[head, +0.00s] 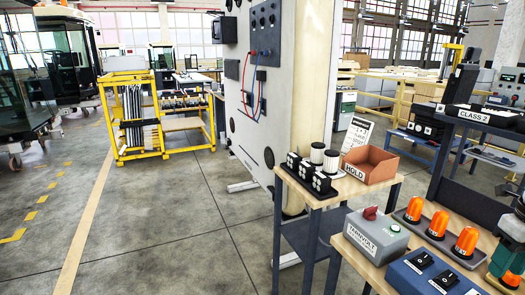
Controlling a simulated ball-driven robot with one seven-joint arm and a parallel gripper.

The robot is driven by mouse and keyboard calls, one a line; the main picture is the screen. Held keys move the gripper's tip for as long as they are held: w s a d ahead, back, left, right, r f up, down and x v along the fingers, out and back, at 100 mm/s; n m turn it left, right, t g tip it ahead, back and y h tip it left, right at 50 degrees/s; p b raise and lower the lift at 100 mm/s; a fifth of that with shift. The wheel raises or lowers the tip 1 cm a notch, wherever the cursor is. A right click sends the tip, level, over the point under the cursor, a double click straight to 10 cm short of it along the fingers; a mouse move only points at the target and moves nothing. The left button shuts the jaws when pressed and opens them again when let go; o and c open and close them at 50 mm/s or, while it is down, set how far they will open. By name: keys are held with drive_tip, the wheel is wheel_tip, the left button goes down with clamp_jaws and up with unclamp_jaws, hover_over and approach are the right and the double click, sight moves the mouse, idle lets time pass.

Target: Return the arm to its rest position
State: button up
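At the right edge, a dark and green object (510,243) is cut off by the frame. More orange beacons (465,241) stand in a grey tray on the near bench. A grey box labelled TARNVOLT (372,238) with a red knob stands beside them.
A small table (311,186) carries black-and-white cylinders (317,155) and a brown HOLD bin (370,165). A blue switch box (431,277) sits at the near bench's front. A tall white panel (258,93) stands behind. A yellow trolley (130,114) stands farther off.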

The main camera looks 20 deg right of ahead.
drive_tip(key=w+a+f+m+t+y, duration=0.1)
drive_tip(key=w+a+m+t, duration=0.15)
drive_tip(key=w+a, duration=0.5)
drive_tip(key=w+a+f+m+t+y, duration=0.15)
drive_tip(key=w+a+m, duration=0.25)
drive_tip(key=w+a, duration=0.4)
drive_tip(key=a+f+m+t+y, duration=0.1)
drive_tip(key=a+f+m, duration=0.3)
drive_tip(key=a, duration=0.3)
drive_tip(key=a+f+m+t+y, duration=0.1)
drive_tip(key=a+f+m, duration=0.2)
drive_tip(key=a+m, duration=0.25)
drive_tip(key=s+a+f+m+g+h, duration=0.1)
drive_tip(key=s+a+f+m, duration=0.3)
drive_tip(key=s+f, duration=0.15)
drive_tip(key=s+a+f+m+g, duration=0.1)
drive_tip(key=s+a+f+m, duration=0.3)
drive_tip(key=s+f+m, duration=0.15)
drive_tip(key=s+d+f+m+g+h, duration=0.1)
drive_tip(key=s+d+f+m+h, duration=0.1)
drive_tip(key=s, duration=0.6)
drive_tip(key=s+d+f+m+g+h, duration=0.1)
drive_tip(key=s+d+f+m+g, duration=0.1)
drive_tip(key=s+f+m, duration=0.3)
drive_tip(key=s+f, duration=0.1)
drive_tip(key=s, duration=0.2)
drive_tip(key=shift+s+d+h, duration=0.35)
drive_tip(key=shift+s, duration=0.05)
